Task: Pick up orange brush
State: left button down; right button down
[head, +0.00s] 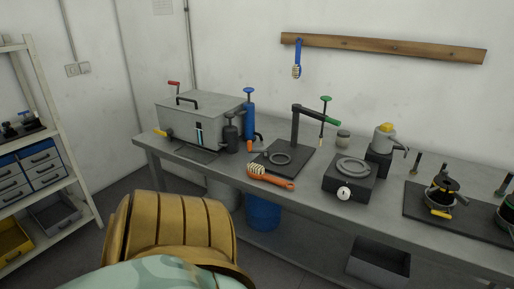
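The orange brush (279,182) lies flat on the grey workbench (325,207), close to its front edge. Its pale bristled head points left and its orange handle points right. It lies just in front of the dark base plate of a stand and seems unobstructed. Neither of my grippers shows in the head view.
A stand (296,130) with a green-topped lever rises behind the brush. A grey box (200,122) and blue pump (249,118) stand left; a dark scale-like block (352,180) stands right. A blue-handled brush (297,58) hangs from a wooden rail (390,47). Shelves (60,140) stand far left.

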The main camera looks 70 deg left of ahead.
aim_at(255, 171)
jog(key=u, duration=2.2)
jog(key=i+j+z, duration=0.1)
jog(key=j, duration=0.2)
jog(key=i+j+z, duration=0.1)
jog(key=i+j, duration=0.1)
jog(key=j, duration=0.1)
